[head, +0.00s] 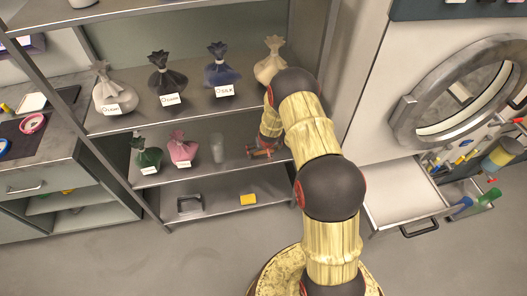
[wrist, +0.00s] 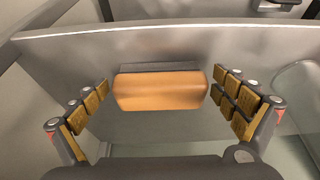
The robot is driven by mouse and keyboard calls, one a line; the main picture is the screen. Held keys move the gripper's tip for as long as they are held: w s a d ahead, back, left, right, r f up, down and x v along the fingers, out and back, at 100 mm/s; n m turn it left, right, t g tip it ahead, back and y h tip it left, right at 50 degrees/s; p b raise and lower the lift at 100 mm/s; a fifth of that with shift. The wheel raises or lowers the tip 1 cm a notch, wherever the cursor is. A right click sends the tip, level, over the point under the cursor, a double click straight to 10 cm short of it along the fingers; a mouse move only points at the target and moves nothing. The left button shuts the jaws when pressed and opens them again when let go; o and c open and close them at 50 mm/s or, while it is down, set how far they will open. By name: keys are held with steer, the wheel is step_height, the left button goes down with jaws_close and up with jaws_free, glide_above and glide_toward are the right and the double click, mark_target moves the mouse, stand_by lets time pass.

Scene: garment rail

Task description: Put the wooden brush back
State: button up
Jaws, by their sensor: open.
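The wooden brush (wrist: 160,92) shows in the wrist view as an orange-brown wooden block with a dark strip along its far side. It lies on a grey shelf surface (wrist: 60,45), between my spread fingers. My gripper (wrist: 161,82) is open, with a finger on each side of the brush and a visible gap at both ends. In the head view my gripper (head: 262,152) is low at the right part of the middle shelf. I cannot make out the brush there; my arm and gripper cover that area.
A clear glass (head: 217,148) stands left of my gripper, beside a pink bag (head: 182,149) and a green bag (head: 149,157). Larger tagged bags fill the shelf above. A yellow block (head: 248,199) sits on the bottom shelf. An open drawer (head: 405,190) is at the right.

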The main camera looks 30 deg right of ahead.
stand_by(0.3)
steer(key=shift+r+p, duration=0.25)
steer(key=shift+p, duration=0.05)
steer(key=p+v, duration=0.3)
steer(key=v, duration=0.8)
steer(key=shift+r, duration=0.4)
steer(key=shift+s+a, duration=0.1)
steer(key=shift+s, duration=0.05)
